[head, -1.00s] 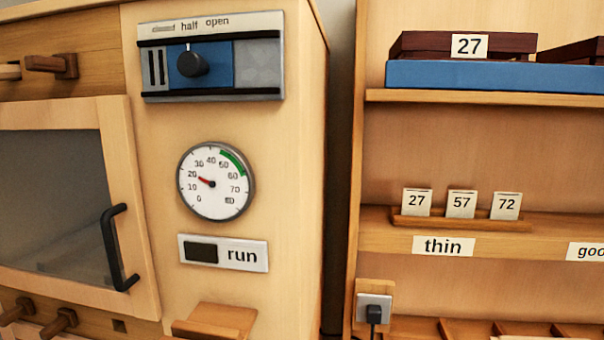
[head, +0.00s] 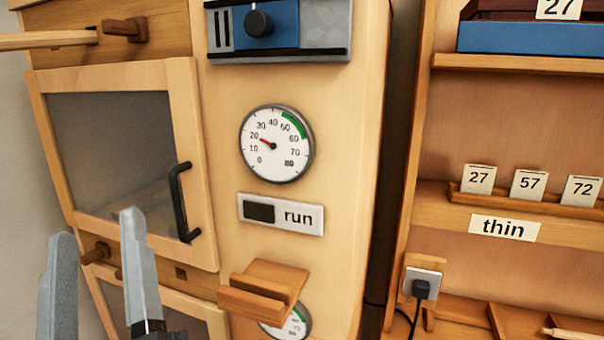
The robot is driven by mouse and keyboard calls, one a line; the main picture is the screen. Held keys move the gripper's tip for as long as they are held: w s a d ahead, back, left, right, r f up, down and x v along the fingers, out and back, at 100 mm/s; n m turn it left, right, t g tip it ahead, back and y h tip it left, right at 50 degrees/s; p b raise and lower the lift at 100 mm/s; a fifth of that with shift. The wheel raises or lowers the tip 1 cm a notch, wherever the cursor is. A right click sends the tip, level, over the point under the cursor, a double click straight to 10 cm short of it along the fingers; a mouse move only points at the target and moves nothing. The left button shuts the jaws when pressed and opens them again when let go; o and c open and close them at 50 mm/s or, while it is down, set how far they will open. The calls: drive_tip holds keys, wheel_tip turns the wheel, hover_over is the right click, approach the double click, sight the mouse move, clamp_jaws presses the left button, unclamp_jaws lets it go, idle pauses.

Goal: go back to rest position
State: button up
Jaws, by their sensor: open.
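My gripper (head: 92,250) is in the lower left of the head view. Its two grey fingers point up and stand apart, with nothing between them. It is in front of the lower part of the wooden cabinet (head: 345,150), left of a small wooden ledge (head: 264,288). The rest of my arm is mostly out of the picture.
The cabinet has a glazed door (head: 115,135) with a black handle (head: 182,202), a dial gauge (head: 277,144) reading about 20, and a slider panel (head: 278,28). Wooden pegs (head: 96,252) stick out near my fingers. A shelf unit (head: 455,110) with number cards stands at the right.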

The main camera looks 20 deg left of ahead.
drive_tip(key=d+f+m+h, duration=0.3)
drive_tip(key=d+f+h, duration=0.2)
drive_tip(key=d+f, duration=1.8)
drive_tip(key=s+d+f+m+g+h, duration=0.2)
drive_tip(key=s+d+f+m+h, duration=0.2)
drive_tip(key=s+d, duration=0.5)
drive_tip(key=s+d+f+m+g+h, duration=0.2)
drive_tip(key=s+d+f+m+h, duration=0.3)
drive_tip(key=s+d+f+h, duration=0.2)
drive_tip(key=s+d+f, duration=0.2)
drive_tip(key=d, duration=0.2)
drive_tip(key=shift+d+f+h, duration=0.35)
drive_tip(key=shift+h, duration=0.05)
drive_tip(key=shift+w, duration=0.1)
